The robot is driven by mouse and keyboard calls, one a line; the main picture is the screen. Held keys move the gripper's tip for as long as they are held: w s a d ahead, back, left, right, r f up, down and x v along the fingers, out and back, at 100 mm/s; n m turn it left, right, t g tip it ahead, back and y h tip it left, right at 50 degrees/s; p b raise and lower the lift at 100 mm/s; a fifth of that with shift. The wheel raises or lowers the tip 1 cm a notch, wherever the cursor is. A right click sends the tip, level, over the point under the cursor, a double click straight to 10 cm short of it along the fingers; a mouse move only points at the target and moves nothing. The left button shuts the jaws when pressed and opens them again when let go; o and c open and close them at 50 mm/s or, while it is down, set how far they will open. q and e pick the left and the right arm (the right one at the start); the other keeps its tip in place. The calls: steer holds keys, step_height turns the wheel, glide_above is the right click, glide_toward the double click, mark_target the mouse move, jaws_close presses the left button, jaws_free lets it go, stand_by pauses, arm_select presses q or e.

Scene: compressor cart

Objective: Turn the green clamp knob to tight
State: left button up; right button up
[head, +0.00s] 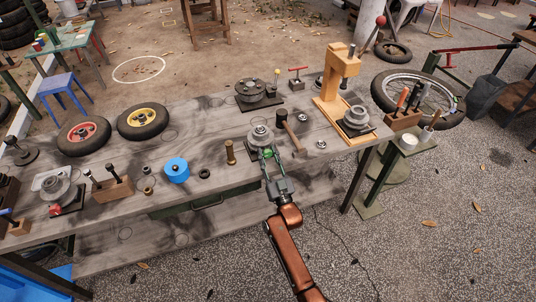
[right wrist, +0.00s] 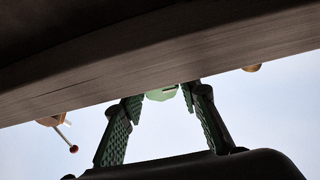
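The green clamp knob (right wrist: 161,93) shows in the right wrist view at the edge of a wooden surface, between my fingertips. In the head view a small green spot (head: 268,153) shows between my fingers at the table's front edge, just below a grey stepped round part (head: 261,135). My right gripper (head: 268,155) reaches this spot from the front. In the right wrist view its fingers (right wrist: 161,100) are spread to either side of the knob, with a narrow gap visible on each side. The knob's setting cannot be read. My left gripper is not in view.
A hammer (head: 289,131) lies just right of the grey part. An orange press frame (head: 333,85) stands at the right end of the workbench (head: 210,130).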

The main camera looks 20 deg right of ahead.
steer(key=o, duration=0.3)
steer(key=v, duration=1.2)
steer(key=shift+f, duration=0.15)
